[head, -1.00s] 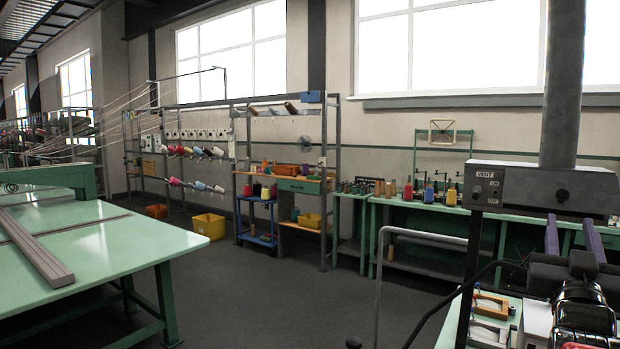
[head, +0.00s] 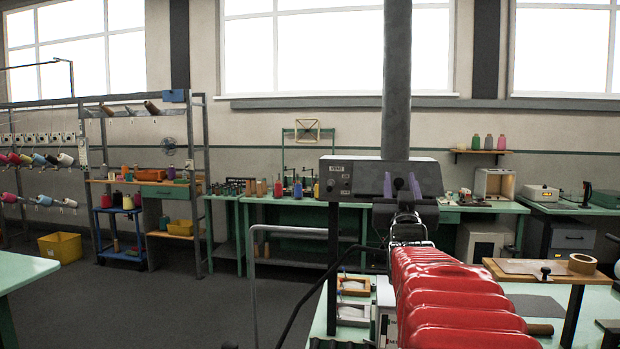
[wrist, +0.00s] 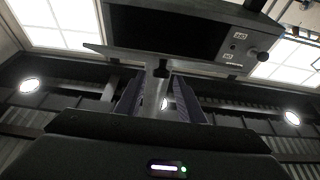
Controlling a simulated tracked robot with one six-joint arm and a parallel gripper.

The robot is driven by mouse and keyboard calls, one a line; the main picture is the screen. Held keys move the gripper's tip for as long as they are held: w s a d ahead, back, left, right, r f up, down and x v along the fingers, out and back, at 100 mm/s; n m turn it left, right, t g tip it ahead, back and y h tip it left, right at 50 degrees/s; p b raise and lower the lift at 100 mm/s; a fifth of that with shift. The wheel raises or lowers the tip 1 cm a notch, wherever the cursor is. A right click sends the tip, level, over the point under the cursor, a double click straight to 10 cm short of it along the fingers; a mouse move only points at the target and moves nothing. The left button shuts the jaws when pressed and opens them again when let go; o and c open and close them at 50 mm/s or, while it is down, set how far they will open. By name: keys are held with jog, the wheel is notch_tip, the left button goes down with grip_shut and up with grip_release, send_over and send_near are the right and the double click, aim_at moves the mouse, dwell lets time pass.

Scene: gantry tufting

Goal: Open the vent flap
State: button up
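The dark vent box (head: 432,172) hangs from a grey duct in the head view, with a VENT panel (head: 337,181) at its left. In the wrist view the box (wrist: 215,35) is seen from below and has a dark opening. A grey strip with a stem (wrist: 160,68), seemingly the flap and its handle, crosses below that opening. My gripper (head: 402,185) is in front of the box in the head view. In the wrist view my gripper's (wrist: 162,98) two purple fingers stand apart, with the stem between them; contact cannot be told. The flap is not clear in the head view.
My red-sleeved arm covers part of the right bench (head: 575,318). A small wooden table (head: 535,272) with a tape roll (head: 582,263) stands right of it. A bent grey rail (head: 252,290) and a dark post (head: 333,255) stand left. The floor (head: 165,310) farther left is clear.

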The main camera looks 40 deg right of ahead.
jog(key=shift+x, duration=1.05)
jog(key=shift+c, duration=0.3)
grip_shut()
jog(key=shift+a, duration=0.25)
jog(key=shift+d, duration=0.1)
